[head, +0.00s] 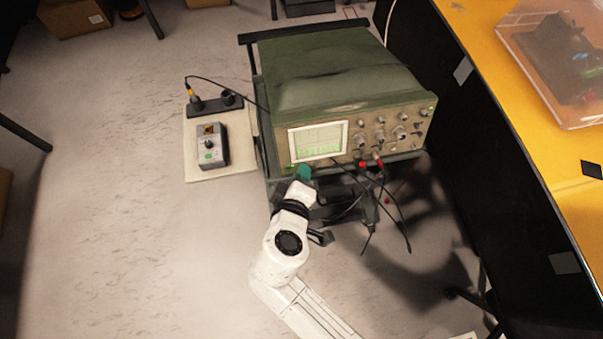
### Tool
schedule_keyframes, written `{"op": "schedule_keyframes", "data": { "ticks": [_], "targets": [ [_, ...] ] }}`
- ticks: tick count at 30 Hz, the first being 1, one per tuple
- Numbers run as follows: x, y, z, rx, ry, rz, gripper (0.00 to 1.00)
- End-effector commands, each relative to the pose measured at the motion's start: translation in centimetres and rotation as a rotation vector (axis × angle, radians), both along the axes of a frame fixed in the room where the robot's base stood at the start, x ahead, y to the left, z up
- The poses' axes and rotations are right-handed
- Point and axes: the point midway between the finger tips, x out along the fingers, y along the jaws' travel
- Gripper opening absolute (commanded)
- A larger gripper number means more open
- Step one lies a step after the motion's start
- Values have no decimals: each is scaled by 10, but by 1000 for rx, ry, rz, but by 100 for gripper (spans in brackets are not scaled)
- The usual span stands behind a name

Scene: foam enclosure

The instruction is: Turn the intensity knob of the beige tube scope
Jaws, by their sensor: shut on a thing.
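The tube scope (341,85) stands on a dark cart, with a green housing and a beige front panel (411,113). Its lit screen (318,140) shows a green trace at the panel's left. My gripper (304,172) has teal fingertips and is at the panel's lower edge, just below the screen. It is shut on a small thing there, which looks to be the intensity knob. The fingers hide that knob, so its pointer and angle cannot be seen. Several other knobs (379,136) show to the right of the screen.
Cables with red plugs (377,160) hang from the panel to the right of my gripper. A small grey box with a knob (211,146) sits on a pale board (237,166) at the left. A yellow-topped bench (560,190) is at the right.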

Motion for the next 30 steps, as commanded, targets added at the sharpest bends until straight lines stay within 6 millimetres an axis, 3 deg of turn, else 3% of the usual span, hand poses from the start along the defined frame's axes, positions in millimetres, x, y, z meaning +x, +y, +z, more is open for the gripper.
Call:
{"op": "schedule_keyframes", "data": {
  "ticks": [12,30],
  "targets": [
    [-2,2,-4,-226,-63,80,0],
    [-3,3,-4,-280,-79,100,0]
  ]
}}
